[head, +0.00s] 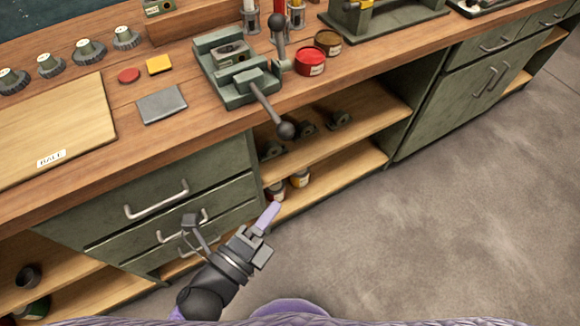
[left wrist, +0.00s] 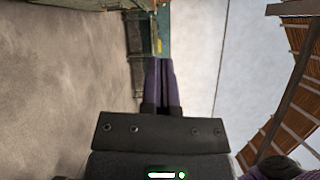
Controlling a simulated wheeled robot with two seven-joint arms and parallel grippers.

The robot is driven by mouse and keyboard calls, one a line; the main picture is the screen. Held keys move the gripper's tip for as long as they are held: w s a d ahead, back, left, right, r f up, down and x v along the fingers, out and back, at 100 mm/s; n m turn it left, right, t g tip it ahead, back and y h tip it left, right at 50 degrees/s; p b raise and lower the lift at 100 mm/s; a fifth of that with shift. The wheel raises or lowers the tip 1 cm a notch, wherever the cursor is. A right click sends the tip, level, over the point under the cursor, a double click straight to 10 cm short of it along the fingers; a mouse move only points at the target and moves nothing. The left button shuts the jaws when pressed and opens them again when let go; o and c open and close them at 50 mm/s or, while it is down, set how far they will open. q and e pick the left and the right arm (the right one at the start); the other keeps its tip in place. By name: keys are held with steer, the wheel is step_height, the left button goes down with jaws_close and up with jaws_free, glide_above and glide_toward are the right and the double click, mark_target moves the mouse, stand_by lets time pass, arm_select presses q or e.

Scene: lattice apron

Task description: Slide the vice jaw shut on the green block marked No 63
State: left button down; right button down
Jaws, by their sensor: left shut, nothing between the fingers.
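A green bench vice (head: 216,73) stands on the workbench near its front edge. Its smaller jaw (head: 256,82) is on the side toward me, with a long dark lever ending in a ball knob (head: 285,130) that overhangs the edge. A small block with a pale label (head: 231,53) sits in the vice; its number is too small to read, and I cannot tell whether the jaw touches it. My left gripper (head: 268,216) is shut and empty, below the bench top in front of the drawers. Its purple fingers lie together in the left wrist view (left wrist: 160,62). My right gripper is out of view.
Red (head: 310,61) and brown (head: 328,42) tins stand right of the vice. A grey plate (head: 161,105), a yellow block (head: 159,65) and a red disc (head: 128,75) lie left of it. Drawer handles (head: 156,200) stick out below. The floor (head: 430,230) at right is clear.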

arm_select(q)
steer(key=w+d+r, duration=0.2)
steer(key=w+d, duration=0.1)
steer(key=w, duration=0.8)
steer(key=shift+p, duration=0.45)
steer(key=shift+w+d, duration=0.1)
steer(key=w+a+b, duration=0.1)
steer(key=w+a, duration=0.2)
steer(key=w, duration=0.2)
steer(key=shift+w+a, duration=0.15)
steer(key=shift+w, duration=0.2)
